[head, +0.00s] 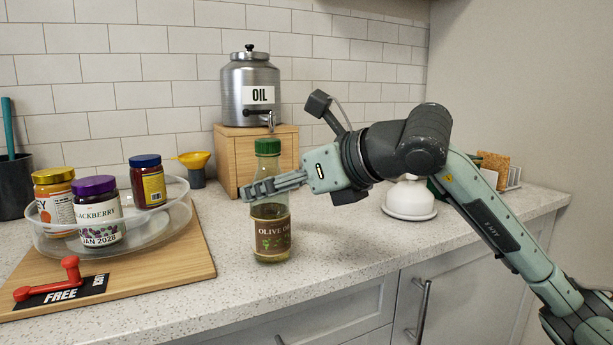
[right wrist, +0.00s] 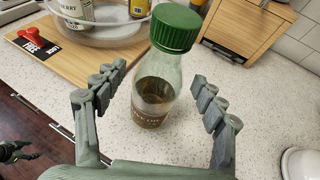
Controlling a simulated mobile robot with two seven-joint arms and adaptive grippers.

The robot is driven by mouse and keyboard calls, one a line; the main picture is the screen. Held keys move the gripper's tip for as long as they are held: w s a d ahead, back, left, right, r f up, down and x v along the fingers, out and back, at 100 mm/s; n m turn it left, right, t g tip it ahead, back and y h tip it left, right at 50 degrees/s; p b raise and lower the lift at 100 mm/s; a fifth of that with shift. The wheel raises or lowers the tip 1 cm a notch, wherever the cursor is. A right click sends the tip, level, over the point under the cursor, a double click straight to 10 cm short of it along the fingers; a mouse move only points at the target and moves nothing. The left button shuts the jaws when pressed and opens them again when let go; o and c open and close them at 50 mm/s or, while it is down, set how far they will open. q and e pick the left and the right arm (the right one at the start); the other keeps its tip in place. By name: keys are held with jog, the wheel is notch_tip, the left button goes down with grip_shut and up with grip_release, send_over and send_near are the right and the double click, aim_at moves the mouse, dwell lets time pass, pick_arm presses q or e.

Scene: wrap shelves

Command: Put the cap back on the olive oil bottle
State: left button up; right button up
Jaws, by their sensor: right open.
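The olive oil bottle (head: 270,230) stands upright on the counter. It is clear with a dark label and some liquid in its lower part. The green cap (head: 267,147) sits on top of its neck; I cannot tell how tightly. In the right wrist view the cap (right wrist: 176,28) looks level with the neck. My right gripper (head: 250,188) is at the bottle's upper body, below the cap. In the right wrist view its open fingers (right wrist: 160,78) stand on either side of the bottle (right wrist: 155,95), with gaps.
A wooden board (head: 180,258) with a clear tray (head: 65,248) of jars and a red-handled item (head: 48,285) is on the left. A steel oil dispenser (head: 250,85) on a wooden box (head: 228,160) stands behind. A white domed dish (head: 409,200) is right.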

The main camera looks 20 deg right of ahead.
pick_arm(q)
notch_tip(320, 180, up, 4)
jog(key=shift+w+r+b, duration=0.15)
jog(key=shift+r+b, duration=0.05)
jog(key=shift+b, duration=0.45)
pick_arm(e)
jog(key=v, duration=1)
